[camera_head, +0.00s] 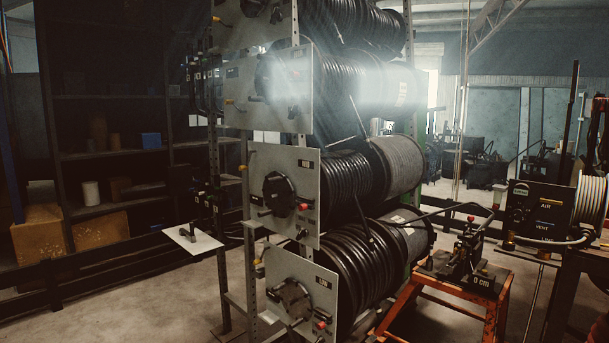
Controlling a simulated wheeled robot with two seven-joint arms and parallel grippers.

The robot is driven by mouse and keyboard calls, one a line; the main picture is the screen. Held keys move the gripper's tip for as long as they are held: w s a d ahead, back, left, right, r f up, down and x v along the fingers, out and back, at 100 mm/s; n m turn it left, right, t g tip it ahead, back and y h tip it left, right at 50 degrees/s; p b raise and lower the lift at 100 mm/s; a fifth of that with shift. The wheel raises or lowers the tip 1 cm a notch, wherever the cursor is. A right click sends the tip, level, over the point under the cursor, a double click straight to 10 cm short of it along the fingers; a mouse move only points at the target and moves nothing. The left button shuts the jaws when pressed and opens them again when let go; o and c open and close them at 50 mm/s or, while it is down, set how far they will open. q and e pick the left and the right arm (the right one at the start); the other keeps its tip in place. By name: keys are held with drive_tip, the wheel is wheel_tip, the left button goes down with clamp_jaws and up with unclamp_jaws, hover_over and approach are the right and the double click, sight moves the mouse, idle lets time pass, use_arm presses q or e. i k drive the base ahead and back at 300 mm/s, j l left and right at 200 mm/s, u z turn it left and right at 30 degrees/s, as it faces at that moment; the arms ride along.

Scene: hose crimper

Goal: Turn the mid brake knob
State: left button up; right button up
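The middle reel's square grey panel (254,168) faces me on the rack near the picture centre, with a small dark label (306,164) at its upper right. A round black hub (279,192) sits in the middle of this panel. A small red-tipped knob (304,206) sits right of the hub, and a dark handle (265,213) juts out below left. I cannot tell for certain which of these is the brake knob. The middle reel of black hose (345,190) lies behind the panel. Neither of my grippers is in view.
A similar lower panel (275,268) and an upper panel (240,112) sit on the same rack. An orange stand (411,291) with a lever tool (468,255) is at the right. A small white plate (193,239) sticks out left of the rack. Floor (150,300) is clear at front left.

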sight(303, 232)
drive_tip(key=i+j, duration=0.1)
drive_tip(key=i, duration=0.4)
drive_tip(key=i+j+z, duration=0.1)
drive_tip(key=i, duration=0.4)
drive_tip(key=i+j+z, duration=0.1)
drive_tip(key=i, duration=0.4)
drive_tip(key=j, duration=0.1)
